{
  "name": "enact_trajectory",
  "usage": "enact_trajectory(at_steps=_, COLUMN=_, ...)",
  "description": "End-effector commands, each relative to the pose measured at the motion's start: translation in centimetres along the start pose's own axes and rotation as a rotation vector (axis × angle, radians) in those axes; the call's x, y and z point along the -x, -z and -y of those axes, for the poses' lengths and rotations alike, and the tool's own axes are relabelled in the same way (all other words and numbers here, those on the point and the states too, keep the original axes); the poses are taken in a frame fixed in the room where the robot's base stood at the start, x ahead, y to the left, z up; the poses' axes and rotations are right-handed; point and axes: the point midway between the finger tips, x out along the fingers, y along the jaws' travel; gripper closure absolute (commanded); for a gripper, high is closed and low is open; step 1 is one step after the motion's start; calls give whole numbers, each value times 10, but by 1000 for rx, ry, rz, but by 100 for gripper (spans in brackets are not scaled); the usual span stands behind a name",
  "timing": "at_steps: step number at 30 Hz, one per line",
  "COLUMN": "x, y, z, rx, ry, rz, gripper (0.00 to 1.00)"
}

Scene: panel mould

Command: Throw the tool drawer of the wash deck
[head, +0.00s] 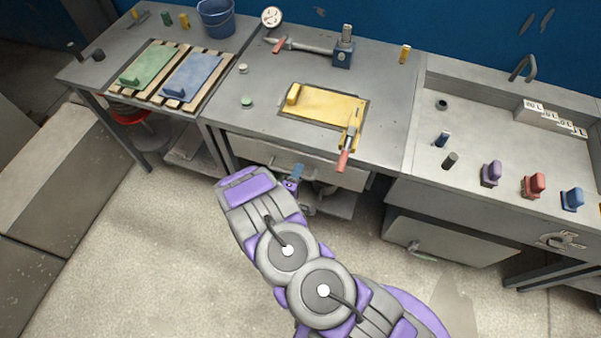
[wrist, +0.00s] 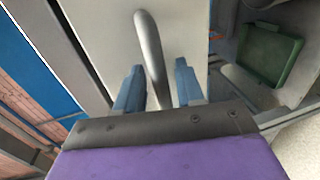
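My gripper (head: 292,181) is in front of the grey drawer (head: 340,176) under the middle bench. In the wrist view, my gripper (wrist: 160,84) has its two blue fingers apart, on either side of a curved grey bar handle (wrist: 148,38). The handle stands on a pale drawer front (wrist: 184,30); a gap shows beside it, and its lower end is hidden by the gripper. At the right is the counter with a tap (head: 522,68), which looks like the wash deck. Below it is a grey drawer front (head: 465,242) with its own handle (head: 421,251), away from my gripper.
The middle bench holds a yellow panel (head: 318,102) and a red-handled clamp (head: 344,158) overhanging the front edge. Purple, red and blue handled pieces (head: 533,186) stand on the right counter. A green bin (wrist: 268,52) shows below the drawer. The floor in front is clear.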

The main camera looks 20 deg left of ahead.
Motion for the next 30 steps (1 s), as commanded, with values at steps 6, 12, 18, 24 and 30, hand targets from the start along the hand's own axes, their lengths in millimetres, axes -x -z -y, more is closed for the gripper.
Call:
enact_trajectory(at_steps=6, x=0, y=0, z=0, rx=0, ry=0, rz=-1, gripper=71)
enact_trajectory(at_steps=12, x=-1, y=-3, z=-1, rx=-5, ry=3, rz=-2, gripper=90)
enact_trajectory(at_steps=18, x=-1, y=-5, z=0, rx=-5, ry=4, rz=2, gripper=100)
enact_trajectory(at_steps=24, x=-1, y=-6, z=1, rx=-2, ry=5, rz=7, gripper=100)
enact_trajectory(at_steps=30, x=-1, y=-8, z=1, rx=-2, ry=7, rz=8, gripper=100)
